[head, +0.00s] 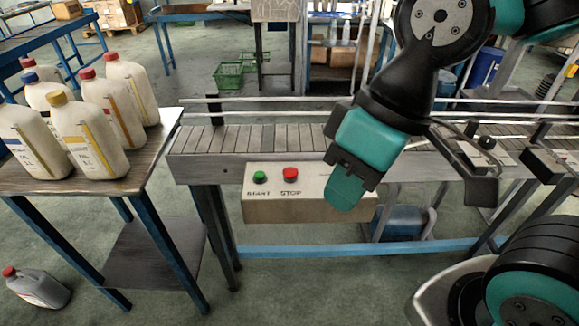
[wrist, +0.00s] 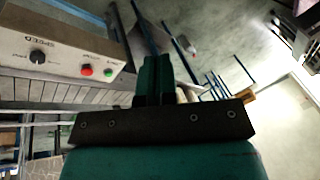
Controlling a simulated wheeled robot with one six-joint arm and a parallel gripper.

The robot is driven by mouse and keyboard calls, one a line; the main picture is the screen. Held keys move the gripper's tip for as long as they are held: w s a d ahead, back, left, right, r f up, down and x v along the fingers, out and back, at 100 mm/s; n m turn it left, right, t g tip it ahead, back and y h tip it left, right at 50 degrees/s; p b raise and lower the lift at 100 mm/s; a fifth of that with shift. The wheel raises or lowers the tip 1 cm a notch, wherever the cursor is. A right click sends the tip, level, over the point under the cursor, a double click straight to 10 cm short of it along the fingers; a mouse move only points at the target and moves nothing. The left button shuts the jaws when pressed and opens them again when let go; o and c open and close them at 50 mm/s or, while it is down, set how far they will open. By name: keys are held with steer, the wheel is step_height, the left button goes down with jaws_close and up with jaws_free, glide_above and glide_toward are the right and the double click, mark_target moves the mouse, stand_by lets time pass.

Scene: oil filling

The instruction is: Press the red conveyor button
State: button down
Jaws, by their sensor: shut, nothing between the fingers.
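The red STOP button (head: 291,174) sits on the front of a beige control box (head: 262,206), just right of the green START button (head: 260,177). In the wrist view the red button (wrist: 87,70) and green button (wrist: 108,71) show at the left, with a black SPEED knob (wrist: 37,57) beyond them. My gripper (head: 345,192) is in front of the right part of the box, to the right of the red button and apart from it. In the wrist view its teal fingers (wrist: 154,75) are together and empty. My gripper hides the knob in the head view.
The conveyor (head: 250,138) runs behind and above the box. A table (head: 150,165) with several white bottles (head: 92,135) stands at the left. A grey jug (head: 37,287) lies on the floor. The space in front of the two buttons is clear.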

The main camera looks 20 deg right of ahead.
steer(key=w+a+m+t+p, duration=0.1)
steer(key=w+a+m+p, duration=0.1)
steer(key=w+m+p, duration=0.35)
steer(key=m+t+p, duration=0.7)
steer(key=m+p, duration=0.1)
steer(key=m, duration=1.6)
glide_above(290, 172)
step_height(290, 172, down, 13)
steer(key=shift+r, duration=0.15)
step_height(290, 172, down, 9)
steer(key=b, duration=0.7)
steer(key=shift+r, duration=0.1)
steer(key=shift+f+b, duration=0.3)
steer(key=shift+f, duration=0.15)
